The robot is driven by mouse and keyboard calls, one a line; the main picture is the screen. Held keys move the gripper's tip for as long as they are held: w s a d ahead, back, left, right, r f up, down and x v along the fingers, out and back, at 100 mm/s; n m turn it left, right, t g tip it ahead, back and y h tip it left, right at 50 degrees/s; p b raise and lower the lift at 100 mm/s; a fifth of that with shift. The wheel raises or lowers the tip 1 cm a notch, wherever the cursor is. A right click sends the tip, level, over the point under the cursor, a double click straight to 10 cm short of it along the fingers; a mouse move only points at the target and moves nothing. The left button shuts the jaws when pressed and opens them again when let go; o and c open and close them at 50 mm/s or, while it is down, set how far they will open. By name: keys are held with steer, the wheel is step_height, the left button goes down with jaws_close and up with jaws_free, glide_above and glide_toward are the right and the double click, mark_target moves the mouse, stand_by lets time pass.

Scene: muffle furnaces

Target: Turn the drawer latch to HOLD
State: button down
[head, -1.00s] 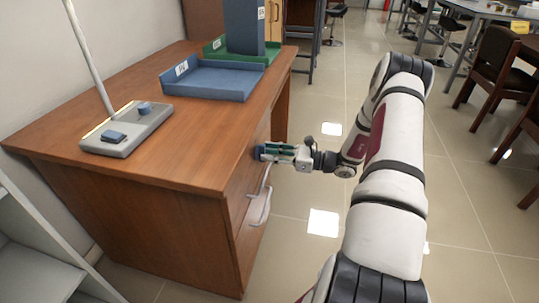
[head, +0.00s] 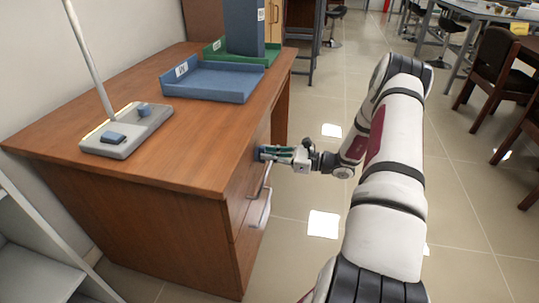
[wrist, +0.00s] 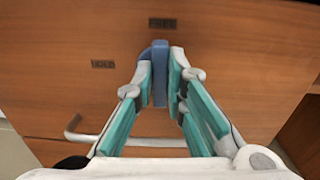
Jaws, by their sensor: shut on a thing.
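The drawer latch (wrist: 160,72) is a blue knob with a raised upright bar on the wooden drawer front. In the wrist view its bar points roughly up, towards a small dark label (wrist: 162,23) whose text I cannot read. A second label (wrist: 102,63), which seems to read HOLD, is to the left of the latch. My gripper (wrist: 161,80) is shut on the latch, with a teal finger on each side of its bar. In the head view my gripper (head: 277,153) reaches the desk's drawer front from the right; the latch is mostly hidden there.
A metal drawer handle (wrist: 72,130) sticks out below and left of the latch. The wooden desk (head: 185,140) carries a blue tray (head: 205,92), a green tray (head: 268,52) and a lamp base (head: 120,140). Open floor lies right of the desk.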

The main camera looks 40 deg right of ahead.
steer(key=shift+s+a+f+n+b, duration=0.15)
steer(key=shift+n+b, duration=0.75)
steer(key=shift+n, duration=1.95)
steer(key=shift+f+n+b, duration=0.1)
steer(key=shift+n+b, duration=0.75)
steer(key=shift+n, duration=2.05)
steer(key=shift+s+a+f+n+b, duration=0.15)
steer(key=shift+n+b, duration=0.75)
steer(key=shift+n, duration=1.95)
steer(key=c, duration=1.6)
jaws_free()
steer(key=shift+w, duration=0.1)
steer(key=shift+d, duration=0.1)
steer(key=v, duration=1.2)
